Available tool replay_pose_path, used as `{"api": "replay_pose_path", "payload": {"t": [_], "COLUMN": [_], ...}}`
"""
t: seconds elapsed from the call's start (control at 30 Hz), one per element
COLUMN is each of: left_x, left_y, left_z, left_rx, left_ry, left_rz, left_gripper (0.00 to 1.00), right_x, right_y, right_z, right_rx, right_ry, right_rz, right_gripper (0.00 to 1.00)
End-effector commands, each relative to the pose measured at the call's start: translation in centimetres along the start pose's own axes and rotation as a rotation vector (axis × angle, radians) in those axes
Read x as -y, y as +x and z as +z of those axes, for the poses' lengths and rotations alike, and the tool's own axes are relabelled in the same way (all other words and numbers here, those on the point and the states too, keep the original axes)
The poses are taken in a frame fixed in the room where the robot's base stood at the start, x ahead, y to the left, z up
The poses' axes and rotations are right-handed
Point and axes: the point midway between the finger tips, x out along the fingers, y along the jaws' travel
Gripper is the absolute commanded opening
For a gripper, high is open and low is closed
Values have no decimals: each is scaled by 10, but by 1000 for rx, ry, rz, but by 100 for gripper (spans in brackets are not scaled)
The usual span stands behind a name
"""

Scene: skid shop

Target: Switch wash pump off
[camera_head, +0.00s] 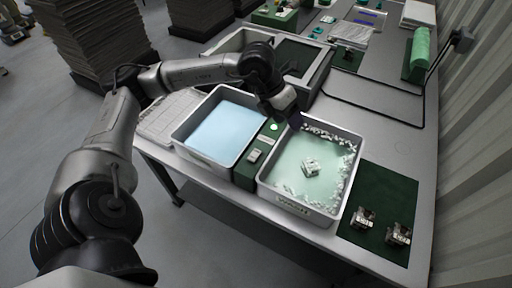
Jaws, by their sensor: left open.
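The wash tray (292,207) is a grey basin lettered on its front, with pale green liquid, foam along its edges and a small metal part (310,167) in it. A narrow dark green control box (244,174) stands between it and a basin of blue liquid. On the box are a lit green lamp (273,127) and a small pale switch (254,155); its setting is too small to tell. My left gripper (293,121) is open, above the far end of the box and the wash tray's back left corner, apart from the switch. My right gripper is not in view.
The blue-liquid basin (181,140) stands left of the box. A dark green mat (385,190) with two small metal parts lies at right. A grey frame with a dark panel is behind the gripper. A green roll (419,52) stands at the back right near the wall.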

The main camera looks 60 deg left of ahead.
Motion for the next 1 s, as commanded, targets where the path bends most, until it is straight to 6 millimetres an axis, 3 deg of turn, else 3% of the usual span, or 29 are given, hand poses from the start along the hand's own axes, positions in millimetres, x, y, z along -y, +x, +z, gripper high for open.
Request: {"api": "replay_pose_path", "payload": {"t": [0.1, 0.2, 0.47, 0.67, 1.0], "left_x": [-31, -49, -66, -74, -100], "left_y": [-4, -10, -19, 0, 56], "left_z": [-16, -28, -43, -49, -66], "left_rx": [-88, -148, -202, -198, -199], "left_ry": [-90, -166, -324, -347, -346], "left_rz": [198, 324, 466, 468, 467], "left_gripper": [55, 55, 55, 55, 55], "right_x": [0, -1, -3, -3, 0], "right_y": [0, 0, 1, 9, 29], "right_z": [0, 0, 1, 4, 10], "right_rx": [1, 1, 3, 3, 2], "right_ry": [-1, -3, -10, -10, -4], "right_rz": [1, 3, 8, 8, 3], "right_gripper": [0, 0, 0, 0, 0]}}
